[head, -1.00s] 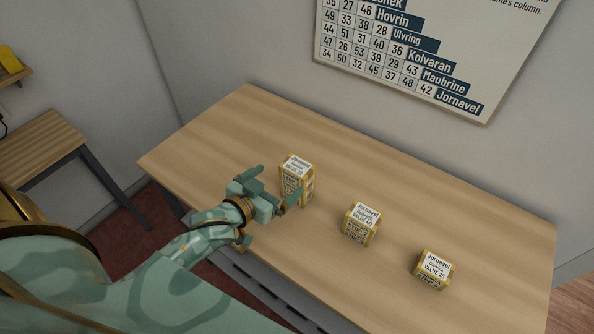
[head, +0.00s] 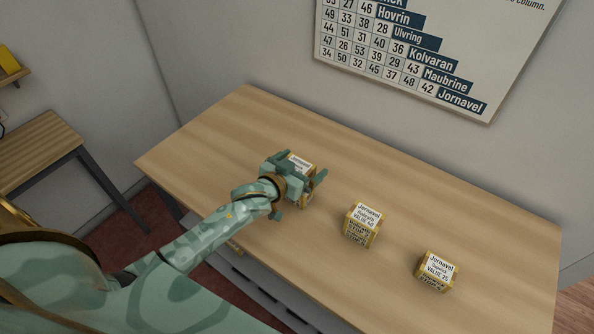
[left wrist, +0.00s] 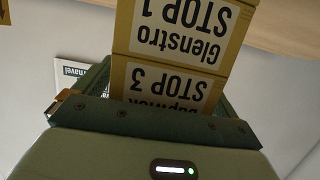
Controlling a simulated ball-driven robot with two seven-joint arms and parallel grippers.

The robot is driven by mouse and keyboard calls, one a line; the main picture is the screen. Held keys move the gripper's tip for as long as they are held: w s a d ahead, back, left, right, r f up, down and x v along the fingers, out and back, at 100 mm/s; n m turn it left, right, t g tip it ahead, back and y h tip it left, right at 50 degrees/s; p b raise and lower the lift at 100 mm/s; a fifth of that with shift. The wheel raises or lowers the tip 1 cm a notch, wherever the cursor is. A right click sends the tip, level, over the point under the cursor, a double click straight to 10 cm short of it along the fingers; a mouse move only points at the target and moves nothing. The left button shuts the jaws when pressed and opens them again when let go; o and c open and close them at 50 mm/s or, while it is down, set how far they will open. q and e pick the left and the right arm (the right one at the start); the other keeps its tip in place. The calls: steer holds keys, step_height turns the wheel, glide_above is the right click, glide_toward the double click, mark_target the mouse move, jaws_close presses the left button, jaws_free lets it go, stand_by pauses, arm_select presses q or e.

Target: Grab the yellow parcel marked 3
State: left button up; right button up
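Three yellow parcels with white labels stand on the counter. My left gripper (head: 294,174) is at the leftmost parcel (head: 302,161), with its fingers open on either side of it. In the left wrist view this parcel (left wrist: 182,66) fills the space between the fingers, its labels upside down, reading "STOP 1" and "STOP 3". I cannot tell whether the fingers touch it. The middle parcel (head: 363,224) has a top label reading "Jornavel", "VALUE 40". The right parcel (head: 436,270) reads "Jornavel", "VALUE 25". Their side labels are too small to read surely. My right gripper is out of view.
The wooden counter (head: 430,190) is clear behind the parcels and at its far left. A wall chart (head: 415,55) with numbers and names hangs behind it. A small side table (head: 38,150) stands at the left, with a shelf holding a yellow item (head: 9,60) above.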

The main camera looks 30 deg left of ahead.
arm_select(q)
steer(key=c, duration=1)
steer(key=shift+o, duration=0.2)
steer(key=shift+r, duration=0.15)
